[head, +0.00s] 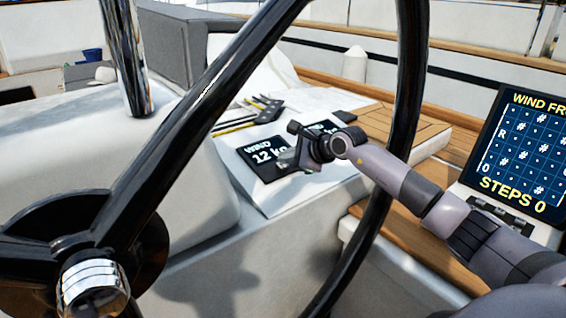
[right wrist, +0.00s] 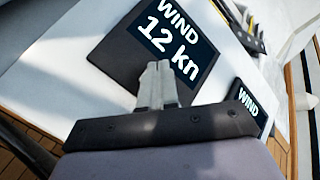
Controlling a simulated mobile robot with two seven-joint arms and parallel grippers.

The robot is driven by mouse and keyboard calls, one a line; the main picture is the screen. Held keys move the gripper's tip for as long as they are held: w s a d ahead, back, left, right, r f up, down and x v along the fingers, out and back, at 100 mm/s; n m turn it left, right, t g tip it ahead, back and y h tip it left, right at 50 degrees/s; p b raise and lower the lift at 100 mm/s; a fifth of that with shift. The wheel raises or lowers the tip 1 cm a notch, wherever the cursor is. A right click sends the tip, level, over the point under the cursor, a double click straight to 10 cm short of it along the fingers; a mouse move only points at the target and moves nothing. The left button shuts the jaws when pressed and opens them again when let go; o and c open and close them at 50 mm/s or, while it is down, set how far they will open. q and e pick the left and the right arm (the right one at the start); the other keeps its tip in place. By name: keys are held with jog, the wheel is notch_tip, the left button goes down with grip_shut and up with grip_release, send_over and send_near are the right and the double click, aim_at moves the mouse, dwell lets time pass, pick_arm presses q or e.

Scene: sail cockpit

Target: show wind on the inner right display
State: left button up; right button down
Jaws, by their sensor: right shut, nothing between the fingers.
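Two dark displays sit on the white console. The larger-looking one (head: 258,152) reads "WIND 12 kn"; it also shows in the right wrist view (right wrist: 128,62). The other display (head: 322,127) is partly hidden by my right gripper in the head view. In the right wrist view this second display (right wrist: 248,106) reads "WIND", and its lower part is covered by the gripper body. My right gripper (head: 286,158) is over the console by the displays. In the right wrist view its shut, empty fingertips (right wrist: 157,68) overlap the "12 kn" display; I cannot tell whether they touch it.
A large black steering wheel (head: 190,115) stands in front of the console, and my right arm passes its rim. Dark tools (head: 262,108) lie behind the displays. A screen at right (head: 522,150) reads "STEPS 0". Wooden benches (head: 425,125) flank the console.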

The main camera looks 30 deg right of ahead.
jog(key=shift+s+r, duration=0.15)
jog(key=shift+r, duration=0.3)
jog(key=shift+r, duration=0.1)
jog(key=r+p, duration=0.2)
jog(key=s+r+p, duration=0.1)
jog(key=r, duration=0.1)
jog(key=shift+s+r+p, duration=0.1)
jog(key=shift+r+p, duration=0.2)
jog(key=shift+p, duration=0.1)
dwell(0.6)
